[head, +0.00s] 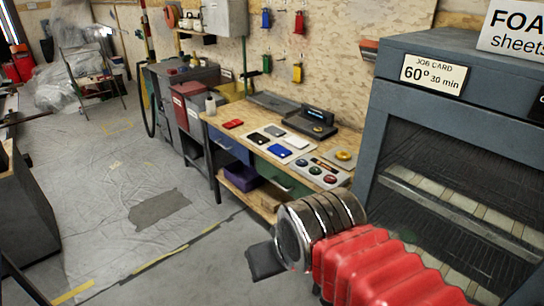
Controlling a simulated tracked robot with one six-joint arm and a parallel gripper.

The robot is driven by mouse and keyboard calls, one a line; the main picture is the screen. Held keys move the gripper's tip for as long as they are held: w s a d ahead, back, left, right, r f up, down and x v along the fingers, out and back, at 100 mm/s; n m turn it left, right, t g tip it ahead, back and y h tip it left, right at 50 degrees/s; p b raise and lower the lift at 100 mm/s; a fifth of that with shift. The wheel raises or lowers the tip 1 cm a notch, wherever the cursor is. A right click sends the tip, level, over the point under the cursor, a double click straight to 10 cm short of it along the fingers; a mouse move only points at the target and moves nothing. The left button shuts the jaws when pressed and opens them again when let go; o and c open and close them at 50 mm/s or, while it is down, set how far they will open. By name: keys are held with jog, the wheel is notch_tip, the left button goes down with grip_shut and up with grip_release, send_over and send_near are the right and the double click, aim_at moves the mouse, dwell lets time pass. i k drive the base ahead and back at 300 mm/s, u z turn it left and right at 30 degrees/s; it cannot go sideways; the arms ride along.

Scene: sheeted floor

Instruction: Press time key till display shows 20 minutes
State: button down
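A large grey-blue cabinet (395,125) with dark openings and slatted shelves stands at the right. A dark plate (538,103) beside the card is cut off by the right edge. I cannot make out a time key or its display. My arm, with red bellows and metal rings, reaches in from the lower right, in front of the cabinet.
A wooden workbench (262,143) along the wall holds a dark device (312,121), a panel with round coloured parts (320,172), coloured cards and a yellow ring (344,155). A white sign (512,28) tops the cabinet. The sheeted floor (110,215) at left is mostly clear.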

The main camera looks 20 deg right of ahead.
aim_at(301, 162)
jog(key=u, duration=0.15)
jog(key=i, duration=1.5)
jog(key=z, duration=0.5)
jog(key=i, duration=0.5)
jog(key=z, duration=0.25)
